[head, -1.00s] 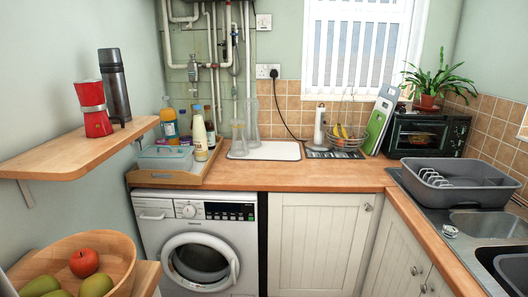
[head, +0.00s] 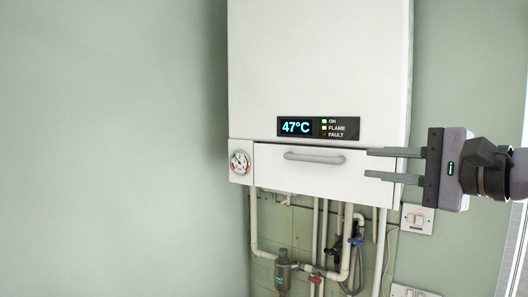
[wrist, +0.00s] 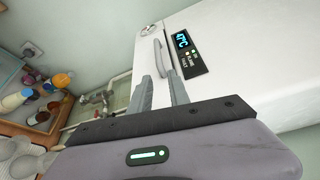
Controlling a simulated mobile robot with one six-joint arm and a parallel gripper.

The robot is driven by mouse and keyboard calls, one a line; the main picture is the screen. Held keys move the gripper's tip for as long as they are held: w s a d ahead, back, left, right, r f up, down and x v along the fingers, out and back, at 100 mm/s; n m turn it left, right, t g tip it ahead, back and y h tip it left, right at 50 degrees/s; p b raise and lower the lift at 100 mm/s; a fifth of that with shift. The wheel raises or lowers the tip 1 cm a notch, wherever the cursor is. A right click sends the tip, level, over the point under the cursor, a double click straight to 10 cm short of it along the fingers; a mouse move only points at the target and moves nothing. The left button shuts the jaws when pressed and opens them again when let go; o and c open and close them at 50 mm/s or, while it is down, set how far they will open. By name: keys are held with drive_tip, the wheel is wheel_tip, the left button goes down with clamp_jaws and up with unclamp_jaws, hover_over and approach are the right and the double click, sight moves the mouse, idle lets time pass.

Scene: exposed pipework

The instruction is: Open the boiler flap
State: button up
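The white boiler (head: 320,60) hangs on the wall in the head view, its display reading 47°C. Its flap (head: 300,172) is the lower front panel, closed, with a grey bar handle (head: 314,157) across its upper part. In the head view my gripper (head: 368,164) is at the right of the handle, its two fingers apart, one above the other, pointing left. In the wrist view the handle (wrist: 160,57) lies just beyond the fingertips (wrist: 160,82), and nothing is between the fingers. I cannot tell the exact gap to the flap.
A round gauge (head: 240,162) sits left of the flap. Pipes with a red valve (head: 316,279) and a blue valve (head: 355,241) run below the boiler. A white wall switch (head: 417,219) is at lower right. The wall on the left is bare.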

drive_tip(key=p, duration=0.2)
approach(316, 159)
drive_tip(key=w+a, duration=0.2)
drive_tip(key=x, duration=0.2)
drive_tip(key=p+x, duration=0.1)
drive_tip(key=x, duration=0.4)
drive_tip(key=shift+w+d+f+p, duration=0.1)
drive_tip(key=shift+w+p, duration=0.2)
drive_tip(key=shift+w, duration=0.15)
drive_tip(key=shift+w+a, duration=0.35)
drive_tip(key=shift+w, duration=0.05)
drive_tip(key=shift+w+f, duration=0.1)
drive_tip(key=shift+w, duration=0.05)
clamp_jaws()
